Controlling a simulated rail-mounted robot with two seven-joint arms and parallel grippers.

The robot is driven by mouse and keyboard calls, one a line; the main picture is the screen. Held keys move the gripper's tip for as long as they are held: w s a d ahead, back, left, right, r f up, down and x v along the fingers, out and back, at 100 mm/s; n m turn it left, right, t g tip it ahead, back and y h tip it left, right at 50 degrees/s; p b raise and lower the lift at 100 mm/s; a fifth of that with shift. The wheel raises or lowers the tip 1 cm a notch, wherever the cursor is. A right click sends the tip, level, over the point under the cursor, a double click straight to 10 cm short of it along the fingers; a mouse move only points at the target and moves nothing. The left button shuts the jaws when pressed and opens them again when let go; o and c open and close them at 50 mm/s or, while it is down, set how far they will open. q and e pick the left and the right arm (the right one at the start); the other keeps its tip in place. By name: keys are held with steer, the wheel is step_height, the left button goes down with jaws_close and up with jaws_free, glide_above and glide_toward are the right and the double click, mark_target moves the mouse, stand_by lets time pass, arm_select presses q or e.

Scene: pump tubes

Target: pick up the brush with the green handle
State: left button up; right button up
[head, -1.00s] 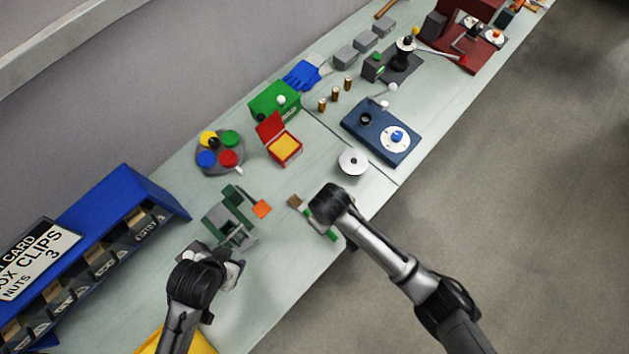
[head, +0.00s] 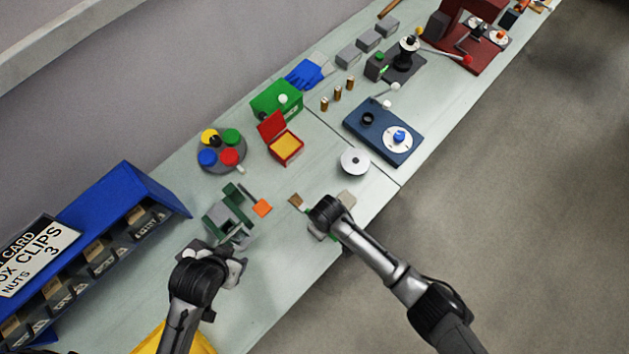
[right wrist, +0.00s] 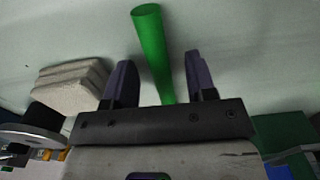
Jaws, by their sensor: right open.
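The brush (head: 297,201) lies on the bench, its brown bristle end showing in the head view and its green handle mostly hidden under my right arm. In the right wrist view the green handle (right wrist: 150,45) runs between the two fingers of my right gripper (right wrist: 160,75), which is open around it. A gap shows on each side of the handle. Whether the fingers are level with it is hard to tell. My left gripper (head: 236,268) is over the bench at the lower left, its fingers too unclear to judge.
A beige folded stack (right wrist: 70,85) lies beside the right gripper. A white disc (head: 354,161) is behind it. A dark green device (head: 228,212) with an orange piece (head: 262,208) stands to the left. The bench's front edge is close to the right arm.

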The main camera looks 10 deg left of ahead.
steer(key=shift+c, duration=0.5)
jaws_close()
steer(key=shift+r, duration=0.4)
step_height(320, 180, up, 4)
steer(key=shift+s+d+f, duration=0.15)
steer(key=s+d+r+p, duration=0.1)
steer(key=s+d+r, duration=0.5)
steer(key=s+d, duration=0.2)
steer(key=shift+r, duration=0.25)
